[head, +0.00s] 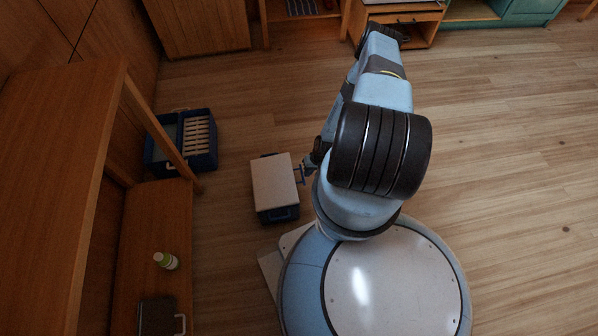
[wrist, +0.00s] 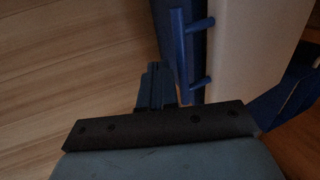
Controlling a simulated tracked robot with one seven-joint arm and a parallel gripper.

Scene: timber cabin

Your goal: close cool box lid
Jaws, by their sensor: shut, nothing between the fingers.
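The cool box (head: 282,214) stands on the floor left of my base, with a dark blue body. Its pale lid (head: 273,184) lies over the top; I cannot tell whether a gap is left under it. In the wrist view the lid (wrist: 250,50) fills the upper right, and a blue bar handle (wrist: 179,55) stands out from its edge. My gripper (wrist: 155,85) is shut and empty, just left of the handle's lower end; I cannot tell whether they touch. In the head view my gripper (head: 304,172) is small and partly hidden beside the lid's right edge.
A blue crate (head: 206,160) with pale slats inside sits farther left by the wooden shelving (head: 150,230). A green and white bottle (head: 166,260) lies on the low shelf. Wooden furniture (head: 200,25) lines the back. The floor at right is clear.

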